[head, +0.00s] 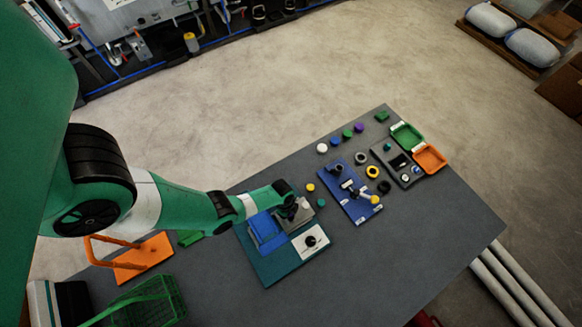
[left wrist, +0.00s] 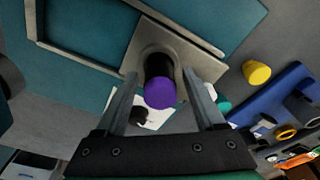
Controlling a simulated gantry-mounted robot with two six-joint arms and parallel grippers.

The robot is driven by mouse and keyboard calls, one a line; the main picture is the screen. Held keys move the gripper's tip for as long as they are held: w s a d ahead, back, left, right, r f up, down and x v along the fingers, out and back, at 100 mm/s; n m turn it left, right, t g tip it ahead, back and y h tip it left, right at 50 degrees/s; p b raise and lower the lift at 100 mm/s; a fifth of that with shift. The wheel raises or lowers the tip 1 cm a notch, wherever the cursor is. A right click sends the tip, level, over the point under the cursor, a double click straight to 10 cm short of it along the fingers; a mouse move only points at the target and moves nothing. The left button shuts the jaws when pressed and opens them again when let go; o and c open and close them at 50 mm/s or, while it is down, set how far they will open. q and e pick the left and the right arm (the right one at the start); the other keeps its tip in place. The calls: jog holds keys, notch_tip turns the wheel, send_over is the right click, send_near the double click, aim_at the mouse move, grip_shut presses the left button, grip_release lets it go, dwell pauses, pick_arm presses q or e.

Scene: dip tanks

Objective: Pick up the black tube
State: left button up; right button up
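A black tube (left wrist: 159,64) with a purple end (left wrist: 160,93) stands in a grey square holder (left wrist: 190,60) in the left wrist view. My left gripper (left wrist: 162,78) is open, with one finger on each side of the tube. Gaps show between the fingers and the tube, and I see no contact. In the head view my left gripper (head: 289,203) is over the grey holder (head: 300,218), and the gripper hides the tube there. My right gripper is not in view.
A blue tray (head: 266,230) and a white plate with a black piece (head: 310,241) adjoin the holder on a teal mat (head: 268,276). A blue board (head: 352,193) with small parts lies to the right. The table's front right is clear.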

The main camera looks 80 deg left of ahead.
pick_arm(q)
grip_shut()
jog(key=shift+r, duration=0.1)
dwell(0.3)
